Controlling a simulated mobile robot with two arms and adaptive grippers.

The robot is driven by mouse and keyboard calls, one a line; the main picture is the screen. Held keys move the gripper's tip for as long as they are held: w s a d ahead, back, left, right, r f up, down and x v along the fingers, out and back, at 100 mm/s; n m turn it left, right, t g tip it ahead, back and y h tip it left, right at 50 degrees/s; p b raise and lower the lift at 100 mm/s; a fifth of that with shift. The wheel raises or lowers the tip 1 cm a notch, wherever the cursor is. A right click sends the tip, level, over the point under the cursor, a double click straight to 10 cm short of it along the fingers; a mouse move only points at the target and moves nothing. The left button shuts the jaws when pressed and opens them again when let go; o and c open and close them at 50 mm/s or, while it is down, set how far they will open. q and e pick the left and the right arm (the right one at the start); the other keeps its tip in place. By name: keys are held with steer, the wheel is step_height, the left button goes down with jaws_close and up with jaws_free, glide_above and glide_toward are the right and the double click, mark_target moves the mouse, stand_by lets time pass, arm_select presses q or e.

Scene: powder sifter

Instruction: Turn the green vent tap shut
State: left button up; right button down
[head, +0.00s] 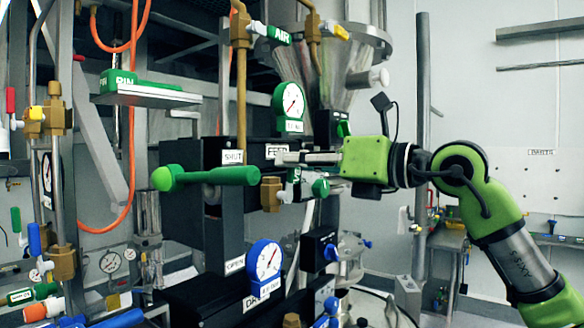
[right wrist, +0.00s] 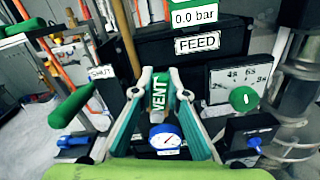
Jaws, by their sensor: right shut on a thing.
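My right gripper (head: 283,157) reaches in from the right in the head view, in front of the dark box with the FEED label (head: 277,151). In the right wrist view the gripper (right wrist: 161,76) has its two fingers closed around a narrow green piece marked VENT, the green vent tap (right wrist: 158,95). The piece stands nearly upright between the fingers. My left gripper is in neither view.
A long green lever (head: 210,176) sticks out left of the gripper, near SHUT (head: 232,157) and OPEN labels. A green-rimmed gauge (head: 291,101) is just above the gripper. A blue gauge (head: 264,261) is below. An orange hose (head: 131,150) hangs at left.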

steer(key=shift+w+d+f+m+b, duration=0.55)
steer(key=shift+f+m+b, duration=0.6)
steer(key=shift+m, duration=1.35)
steer(key=shift+w+d+f+m+b, duration=0.35)
steer(key=shift+w+f+m+b, duration=0.4)
steer(key=shift+m+b, duration=1.25)
steer(key=shift+w+d+f+m+b, duration=0.5)
steer(key=shift+f+m+b, duration=0.4)
steer(key=shift+m, duration=2.1)
steer(key=shift+f, duration=0.15)
steer(key=c, duration=2)
jaws_free()
steer(key=shift+o, duration=0.2)
steer(key=v, duration=1.2)
steer(key=shift+w, duration=0.1)
